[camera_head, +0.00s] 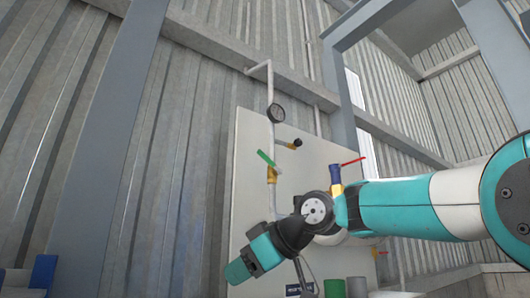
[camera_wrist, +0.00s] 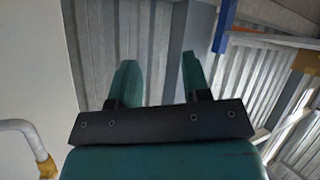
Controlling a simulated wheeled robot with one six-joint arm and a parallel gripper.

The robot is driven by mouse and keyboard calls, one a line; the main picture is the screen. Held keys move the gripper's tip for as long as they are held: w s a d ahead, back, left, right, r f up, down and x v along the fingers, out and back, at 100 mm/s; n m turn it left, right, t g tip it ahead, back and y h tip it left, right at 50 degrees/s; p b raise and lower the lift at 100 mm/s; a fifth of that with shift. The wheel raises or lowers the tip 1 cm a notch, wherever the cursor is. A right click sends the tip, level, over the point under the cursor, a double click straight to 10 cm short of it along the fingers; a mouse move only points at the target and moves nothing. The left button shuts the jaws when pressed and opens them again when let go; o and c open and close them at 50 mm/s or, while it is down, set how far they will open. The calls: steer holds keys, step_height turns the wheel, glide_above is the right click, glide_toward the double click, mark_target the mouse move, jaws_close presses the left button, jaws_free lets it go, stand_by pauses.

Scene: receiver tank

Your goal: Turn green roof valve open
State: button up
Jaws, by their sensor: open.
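The green valve handle (camera_head: 266,158) is a short lever in the head view, tilted down to the right. It sits just above a brass valve body (camera_head: 271,175) on a thin white vertical pipe. My gripper (camera_head: 238,271) is below and left of this valve, pointing down-left and apart from it. In the wrist view my gripper (camera_wrist: 160,78) shows two teal fingers spread apart with nothing between them. The green handle is not visible in the wrist view.
A pale panel (camera_head: 250,135) stands behind the pipe. A green cylinder (camera_head: 334,288) stands low. A bent pipe (camera_wrist: 22,126) is left in the wrist view.

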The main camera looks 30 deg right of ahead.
steer(key=d+r+n+t+h+p, duration=0.1)
steer(key=d+r+t, duration=0.1)
steer(key=d+r, duration=0.5)
steer(key=d+r+n+t+h+p, duration=0.1)
steer(key=d+r+t, duration=0.15)
steer(key=r, duration=0.85)
steer(key=n+t+h+p, duration=0.2)
glide_toward(266, 157)
steer(key=w+p, duration=0.7)
steer(key=w, duration=0.2)
steer(key=shift+w+a, duration=0.15)
steer(key=shift+w, duration=0.05)
steer(key=shift+w+f, duration=0.15)
steer(key=shift+w, duration=0.35)
jaws_close()
